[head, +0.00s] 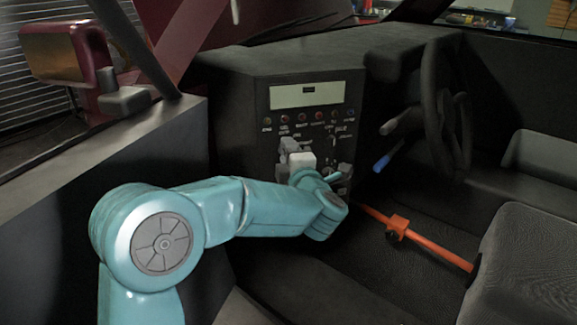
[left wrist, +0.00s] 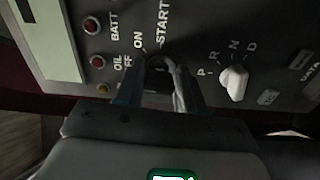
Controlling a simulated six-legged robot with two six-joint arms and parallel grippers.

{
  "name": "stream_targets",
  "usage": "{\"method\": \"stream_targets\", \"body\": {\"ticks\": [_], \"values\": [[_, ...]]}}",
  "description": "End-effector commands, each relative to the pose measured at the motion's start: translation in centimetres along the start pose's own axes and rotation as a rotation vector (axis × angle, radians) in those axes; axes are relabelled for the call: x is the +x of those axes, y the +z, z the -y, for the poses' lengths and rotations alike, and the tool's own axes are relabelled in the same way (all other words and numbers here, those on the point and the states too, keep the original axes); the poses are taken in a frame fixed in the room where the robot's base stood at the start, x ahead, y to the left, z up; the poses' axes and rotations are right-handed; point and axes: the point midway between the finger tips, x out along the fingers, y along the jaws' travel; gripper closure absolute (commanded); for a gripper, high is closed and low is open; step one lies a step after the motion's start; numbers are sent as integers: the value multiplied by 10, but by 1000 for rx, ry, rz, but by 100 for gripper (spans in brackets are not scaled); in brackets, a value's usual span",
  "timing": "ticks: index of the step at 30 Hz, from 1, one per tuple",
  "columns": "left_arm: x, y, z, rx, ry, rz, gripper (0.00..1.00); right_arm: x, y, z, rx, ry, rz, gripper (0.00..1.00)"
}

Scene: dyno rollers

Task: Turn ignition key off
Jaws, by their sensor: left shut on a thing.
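The dark control panel (head: 305,110) of the vehicle has a row of coloured lights and printed labels. In the left wrist view the ignition switch position is marked by the labels OFF, ON and START (left wrist: 163,24). My left gripper (left wrist: 160,72) is at this switch, below those labels, with its fingers shut on the ignition key. The key is mostly hidden between the fingers, and I cannot tell its angle. In the head view my left gripper (head: 318,160) is against the lower part of the panel. My right gripper is in neither view.
A white gear selector knob (left wrist: 234,82) marked P, R, N, D sits close to the right of my fingers. The steering wheel (head: 436,105), a blue-tipped lever (head: 383,163), an orange bar (head: 430,248) and the seat (head: 530,265) are to the right.

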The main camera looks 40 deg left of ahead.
Motion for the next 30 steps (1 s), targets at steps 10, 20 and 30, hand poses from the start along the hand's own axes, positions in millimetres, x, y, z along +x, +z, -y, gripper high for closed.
{"method": "stream_targets", "body": {"ticks": [10,20,30], "values": [[0,0,-7,-85,14,1,92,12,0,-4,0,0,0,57],[0,-1,-8,-91,14,0,92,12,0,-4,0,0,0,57],[0,0,-4,-86,8,0,40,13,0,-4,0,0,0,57]]}}
